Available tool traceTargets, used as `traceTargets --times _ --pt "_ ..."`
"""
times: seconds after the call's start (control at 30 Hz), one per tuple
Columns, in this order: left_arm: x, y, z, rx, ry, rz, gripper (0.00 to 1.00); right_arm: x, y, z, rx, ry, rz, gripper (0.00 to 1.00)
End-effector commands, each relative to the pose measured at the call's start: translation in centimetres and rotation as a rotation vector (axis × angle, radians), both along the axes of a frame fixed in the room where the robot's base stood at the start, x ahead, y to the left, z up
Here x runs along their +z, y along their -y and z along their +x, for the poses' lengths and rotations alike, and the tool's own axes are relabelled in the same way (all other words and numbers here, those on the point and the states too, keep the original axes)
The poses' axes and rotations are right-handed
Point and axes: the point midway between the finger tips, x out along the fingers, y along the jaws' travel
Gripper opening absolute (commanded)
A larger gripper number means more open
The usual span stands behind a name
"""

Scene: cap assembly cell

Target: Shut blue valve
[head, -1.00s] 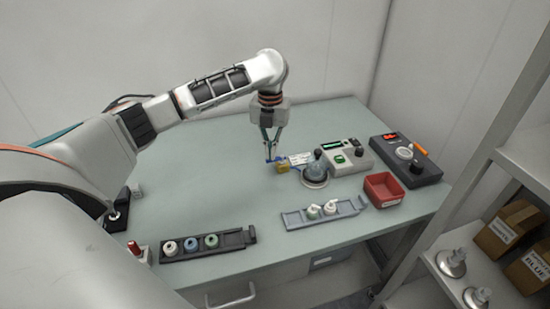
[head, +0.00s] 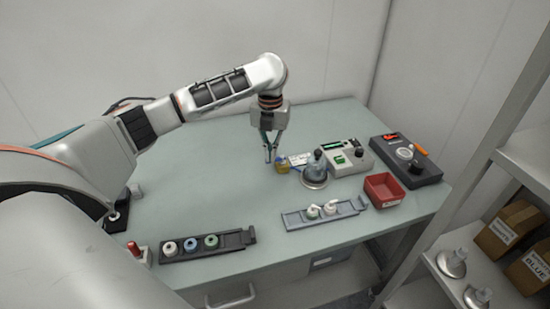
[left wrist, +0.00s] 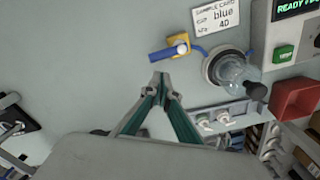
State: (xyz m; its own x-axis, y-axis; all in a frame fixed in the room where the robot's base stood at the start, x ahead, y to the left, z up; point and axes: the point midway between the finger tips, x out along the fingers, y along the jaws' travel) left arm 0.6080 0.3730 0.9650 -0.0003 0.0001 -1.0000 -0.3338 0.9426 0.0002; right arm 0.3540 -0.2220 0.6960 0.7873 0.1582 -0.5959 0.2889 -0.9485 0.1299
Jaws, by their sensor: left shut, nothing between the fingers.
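The blue valve shows best in the left wrist view, as a yellow body (left wrist: 178,42) with a blue lever (left wrist: 162,54) pointing left. A thin blue tube runs from its right side to a clear glass vessel (left wrist: 232,70). In the head view the valve (head: 283,165) sits on the table just left of the vessel (head: 315,170), its lever partly hidden. My left gripper (head: 271,158) is just left of the valve in that view. In the left wrist view its fingertips (left wrist: 160,80) are shut and empty, pointing toward the lever. My right gripper is not in view.
A device with a green button (head: 345,155), a dark device (head: 405,160) and a red bin (head: 383,190) stand to the right. Two cap racks (head: 210,245) (head: 325,213) lie at the front. The left-middle table is clear.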

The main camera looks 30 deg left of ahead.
Motion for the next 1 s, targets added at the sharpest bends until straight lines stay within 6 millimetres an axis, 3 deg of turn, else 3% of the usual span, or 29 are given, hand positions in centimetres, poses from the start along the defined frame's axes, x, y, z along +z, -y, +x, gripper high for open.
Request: traceTargets --times 0.57,1.0 --pt "-0.1 0.0 0.0 0.000 0.000 0.000 0.00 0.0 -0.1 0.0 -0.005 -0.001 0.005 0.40" --pt "-1.6 0.0 0.0 0.001 -0.001 0.000 0.00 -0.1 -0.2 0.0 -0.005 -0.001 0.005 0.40"
